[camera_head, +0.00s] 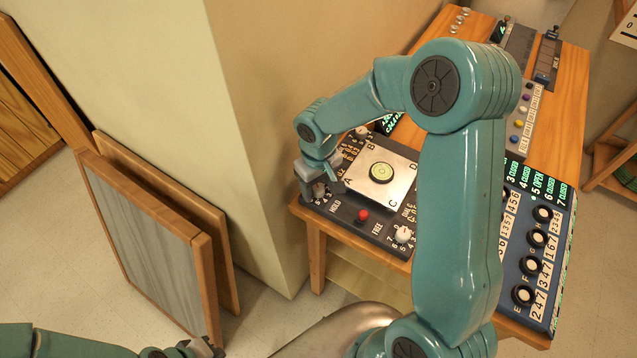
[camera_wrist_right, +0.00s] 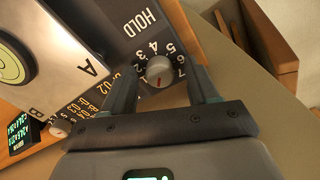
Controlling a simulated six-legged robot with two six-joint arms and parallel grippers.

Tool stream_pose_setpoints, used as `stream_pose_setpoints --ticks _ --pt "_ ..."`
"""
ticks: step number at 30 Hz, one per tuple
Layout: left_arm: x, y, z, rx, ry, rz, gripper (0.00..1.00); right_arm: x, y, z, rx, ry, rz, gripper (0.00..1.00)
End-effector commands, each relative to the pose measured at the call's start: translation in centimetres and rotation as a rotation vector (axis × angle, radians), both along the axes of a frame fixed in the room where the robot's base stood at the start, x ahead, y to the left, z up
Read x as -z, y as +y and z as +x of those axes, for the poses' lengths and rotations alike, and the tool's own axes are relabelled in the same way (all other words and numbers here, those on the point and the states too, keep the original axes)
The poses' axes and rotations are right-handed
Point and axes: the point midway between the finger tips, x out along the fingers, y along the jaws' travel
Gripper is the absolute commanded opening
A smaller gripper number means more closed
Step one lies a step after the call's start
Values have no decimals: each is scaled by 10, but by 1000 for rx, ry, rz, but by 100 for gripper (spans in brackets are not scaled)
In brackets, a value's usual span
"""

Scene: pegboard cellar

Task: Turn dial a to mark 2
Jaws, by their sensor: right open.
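Dial A is a small pale knob (camera_wrist_right: 160,70) with a short red line on it, beside the letter A on the plate, with printed numbers around part of it. In the wrist view the red line points toward the bottom of the picture; I cannot tell which mark it matches. My right gripper (camera_head: 319,185) is over this dial at the panel's near left corner. Its fingers are open, one on each side of the knob, with gaps visible. In the head view the gripper partly hides dial A (camera_head: 319,191). My left gripper (camera_head: 203,348) is partly visible at the bottom edge.
A tilting plate with a round green level (camera_head: 381,173) sits beside the dial. A red button (camera_head: 362,215), dial C (camera_head: 403,234) and dial B (camera_head: 362,132) are nearby. A blue knob panel (camera_head: 533,260) is at right. Framed boards (camera_head: 150,250) lean against the wall at left.

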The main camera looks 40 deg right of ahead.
Motion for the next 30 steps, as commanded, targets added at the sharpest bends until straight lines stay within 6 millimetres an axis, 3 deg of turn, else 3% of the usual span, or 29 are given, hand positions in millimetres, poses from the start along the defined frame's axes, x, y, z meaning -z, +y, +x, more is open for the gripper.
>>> stream_pose_setpoints --ticks 2,7,8,19,30 --pt "0 0 0 0 0 0 0 0 0 0 0 0 0 59" --pt "0 0 0 0 0 0 0 0 0 0 0 0 0 7" --pt "0 0 0 0 0 0 0 0 0 0 0 -1 0 3" --pt "8 0 0 0 0 0 0 1 0 1 41 -3 0 3" --pt "45 0 0 0 0 0 0 4 0 1 301 -6 1 3"
